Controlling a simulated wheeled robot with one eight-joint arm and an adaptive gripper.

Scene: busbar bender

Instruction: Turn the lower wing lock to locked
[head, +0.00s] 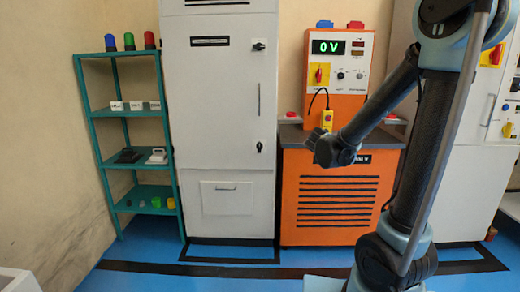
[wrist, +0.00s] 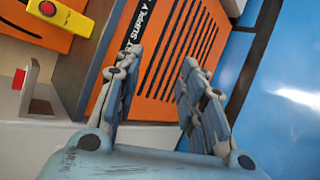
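The tall white cabinet (head: 215,110) stands left of centre in the head view. A small black lock knob (head: 258,147) on the right edge of its door appears to be the lower wing lock. The angle of the lower one is too small to tell. My gripper (head: 318,142) is in front of the orange unit, right of the cabinet and apart from the lower lock. In the wrist view my gripper's fingers (wrist: 158,70) are spread with nothing between them. Neither lock shows there.
The orange supply unit (head: 340,210) stands right of the cabinet, with a panel reading 0 V (head: 328,47) above. A green shelf (head: 115,135) stands left. The blue floor (head: 200,270) ahead of the cabinet is clear.

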